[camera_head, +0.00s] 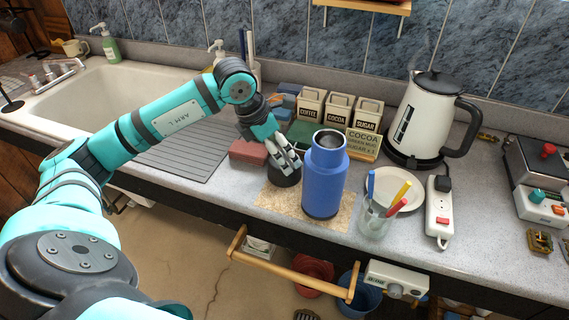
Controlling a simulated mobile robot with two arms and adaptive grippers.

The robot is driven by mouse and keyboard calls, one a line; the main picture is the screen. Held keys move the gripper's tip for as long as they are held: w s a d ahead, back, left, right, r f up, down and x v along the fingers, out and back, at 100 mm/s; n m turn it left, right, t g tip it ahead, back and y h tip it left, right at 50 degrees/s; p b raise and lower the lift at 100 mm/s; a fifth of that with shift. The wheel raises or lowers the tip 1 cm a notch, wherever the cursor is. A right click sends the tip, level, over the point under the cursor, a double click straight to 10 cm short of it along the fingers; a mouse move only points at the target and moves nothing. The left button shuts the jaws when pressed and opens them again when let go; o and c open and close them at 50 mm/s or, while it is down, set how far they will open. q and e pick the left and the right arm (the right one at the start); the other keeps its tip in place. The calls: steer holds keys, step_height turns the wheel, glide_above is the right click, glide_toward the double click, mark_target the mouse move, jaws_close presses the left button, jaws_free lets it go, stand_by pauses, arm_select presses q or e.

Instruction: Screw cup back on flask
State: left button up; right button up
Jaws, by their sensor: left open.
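The blue flask (324,183) stands upright on a tan mat (269,200) on the counter. Its steel-coloured neck shows at the top, with no cup on it. A dark, rounded piece, seemingly the cup (284,177), sits on the counter just left of the flask. My left gripper (288,161) reaches down over this dark piece from the upper left. It is open, with its fingers at the piece's top. I cannot tell whether they touch it, and they hide part of it. My right gripper is not in view.
A glass with coloured pens (375,220) stands close to the flask's right, before a white plate (409,189). A kettle (418,118) and power strip (439,211) are farther right. Canisters (338,110) stand behind. A reddish block (248,152) lies left of the gripper, beside the ribbed drainer (180,155).

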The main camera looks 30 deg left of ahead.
mark_target(286, 159)
arm_select(q)
steer(key=shift+d+f, duration=0.15)
steer(key=p+x, duration=0.1)
steer(key=x, duration=0.1)
steer(key=p+x, duration=0.1)
steer(key=shift+w+d+f, duration=0.2)
steer(key=shift+w+d, duration=0.1)
steer(key=shift+w+f, duration=0.15)
steer(key=shift+f, duration=0.4)
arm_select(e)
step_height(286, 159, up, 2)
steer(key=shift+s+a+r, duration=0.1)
arm_select(q)
steer(key=shift+c, duration=0.4)
steer(key=c, duration=1)
step_height(286, 159, up, 9)
steer(key=shift+d+r+b, duration=0.1)
steer(key=shift+r+b, duration=0.05)
steer(key=shift+b, duration=0.8)
steer(key=shift+r, duration=0.4)
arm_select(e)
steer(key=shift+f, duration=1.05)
